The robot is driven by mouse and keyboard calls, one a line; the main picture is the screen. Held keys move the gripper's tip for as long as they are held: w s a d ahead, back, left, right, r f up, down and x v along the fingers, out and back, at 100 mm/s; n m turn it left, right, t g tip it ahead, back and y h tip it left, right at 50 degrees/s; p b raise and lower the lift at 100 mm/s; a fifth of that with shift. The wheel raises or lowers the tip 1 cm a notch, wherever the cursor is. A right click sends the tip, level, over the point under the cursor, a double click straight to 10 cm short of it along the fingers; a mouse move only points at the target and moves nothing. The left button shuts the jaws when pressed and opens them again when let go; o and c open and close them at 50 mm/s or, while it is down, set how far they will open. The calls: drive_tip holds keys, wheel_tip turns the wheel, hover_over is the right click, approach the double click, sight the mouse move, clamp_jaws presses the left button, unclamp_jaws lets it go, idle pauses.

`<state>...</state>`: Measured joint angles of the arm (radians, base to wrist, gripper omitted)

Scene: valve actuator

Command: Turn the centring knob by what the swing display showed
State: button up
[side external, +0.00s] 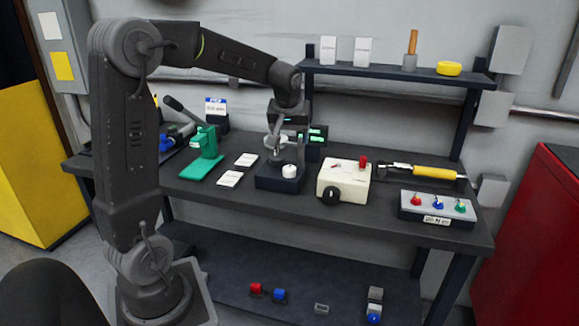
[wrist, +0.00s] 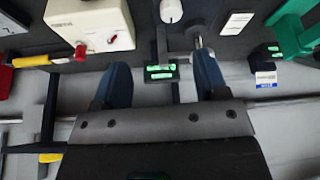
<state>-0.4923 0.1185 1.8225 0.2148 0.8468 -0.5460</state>
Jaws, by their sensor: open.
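My gripper (side external: 278,140) hangs above a dark block (side external: 279,183) near the middle of the bench, fingers apart and nothing seen between them. A white knob (side external: 289,171) sits on that block; a white cylinder, probably the same knob, shows at the top of the wrist view (wrist: 170,12). A dark display unit with lit green readouts (side external: 317,133) stands behind; in the wrist view the readouts (wrist: 160,72) appear between the blue fingers of my gripper (wrist: 160,62). Their figures are too small to read. Which knob is the centring knob, I cannot tell.
A cream box (side external: 345,178) with a black knob (side external: 331,195) and red lever stands to the right. Further right are a yellow-handled tool (side external: 435,173) and a switch box (side external: 437,207). A green press (side external: 203,155) and white cards (side external: 230,179) lie left.

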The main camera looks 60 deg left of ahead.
sight(289, 167)
drive_tip(key=shift+n, duration=0.5)
drive_tip(key=a+x, duration=0.1)
drive_tip(key=x, duration=0.9)
drive_tip(key=a+x, duration=0.1)
drive_tip(key=x, duration=0.5)
drive_tip(key=shift+s+a+r, duration=0.1)
drive_tip(key=shift+a+r, duration=0.2)
drive_tip(key=shift+a, duration=0.05)
drive_tip(key=c, duration=0.9)
